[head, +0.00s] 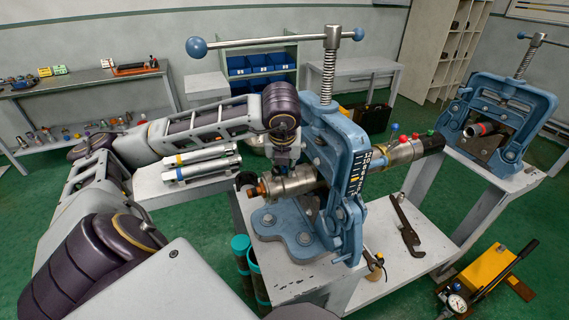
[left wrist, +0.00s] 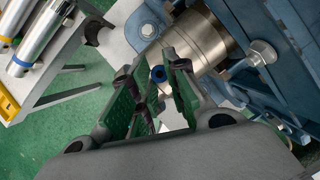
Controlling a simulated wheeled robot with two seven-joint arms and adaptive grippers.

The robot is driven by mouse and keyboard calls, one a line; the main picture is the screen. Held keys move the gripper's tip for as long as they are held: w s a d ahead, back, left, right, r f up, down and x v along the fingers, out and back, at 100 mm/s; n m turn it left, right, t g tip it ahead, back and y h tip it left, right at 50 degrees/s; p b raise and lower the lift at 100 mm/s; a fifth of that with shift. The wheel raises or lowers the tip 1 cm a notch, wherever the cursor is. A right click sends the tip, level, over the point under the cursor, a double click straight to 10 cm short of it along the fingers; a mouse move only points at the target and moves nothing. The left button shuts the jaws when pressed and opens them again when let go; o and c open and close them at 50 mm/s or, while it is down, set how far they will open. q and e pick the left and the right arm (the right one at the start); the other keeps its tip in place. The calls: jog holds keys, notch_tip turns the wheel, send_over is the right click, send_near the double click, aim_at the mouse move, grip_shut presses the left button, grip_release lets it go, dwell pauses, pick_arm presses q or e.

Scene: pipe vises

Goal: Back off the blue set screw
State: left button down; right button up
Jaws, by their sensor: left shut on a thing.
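The blue vise (head: 325,170) with a threaded spindle and ball-ended handle stands on the near bench. It holds a pipe with a silver fitting (head: 292,186) sticking out to the left, which also shows in the left wrist view (left wrist: 202,42). My left gripper (head: 284,165) reaches down onto the top of this fitting. The screw is hidden by the gripper in the head view. My right gripper is not in view.
Small coloured screws (head: 404,139) sit on the pipe right of the vise. Silver tubes (head: 205,163) lie left of the vise. A second vise (head: 500,110) stands at right, a yellow pump (head: 489,268) on the floor.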

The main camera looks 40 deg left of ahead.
pick_arm(q)
jog(key=shift+s+d+f, duration=0.15)
jog(key=shift+f, duration=0.15)
jog(key=c, duration=1.4)
grip_release()
jog(key=shift+r, duration=0.1)
jog(key=shift+o, duration=0.2)
jog(key=shift+r, duration=0.1)
jog(key=shift+r, duration=0.35)
jog(key=v, duration=0.7)
jog(key=shift+r, duration=0.1)
